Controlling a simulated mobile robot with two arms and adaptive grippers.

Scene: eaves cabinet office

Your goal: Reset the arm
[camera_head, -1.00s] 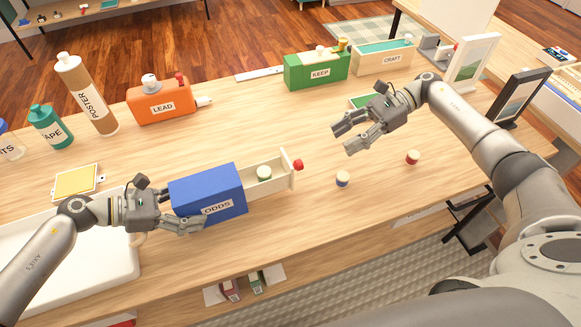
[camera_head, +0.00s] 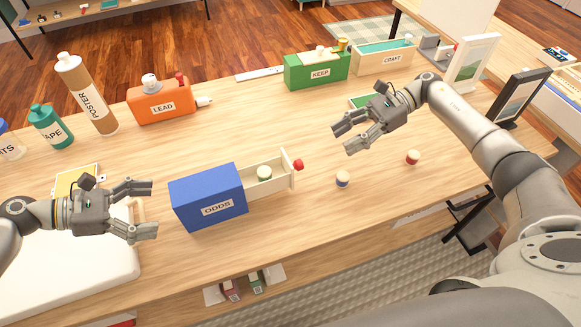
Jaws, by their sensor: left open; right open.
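My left gripper (camera_head: 148,209) is open and empty, above the white tray's right edge and left of the blue ODDS box, apart from it. My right gripper (camera_head: 343,138) is open and empty above the middle right of the table, its fingers pointing left. The blue ODDS box (camera_head: 207,196) stands on the table with its cream drawer (camera_head: 284,181) pulled out to the right. The drawer has a red knob (camera_head: 299,164).
A white tray (camera_head: 60,280) lies at the front left. A blue-banded piece (camera_head: 342,179) and a red-banded piece (camera_head: 412,157) stand at the right. The orange LEAD box (camera_head: 160,106), green KEEP box (camera_head: 317,70) and CRAFT box (camera_head: 383,58) stand behind. The table's middle is clear.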

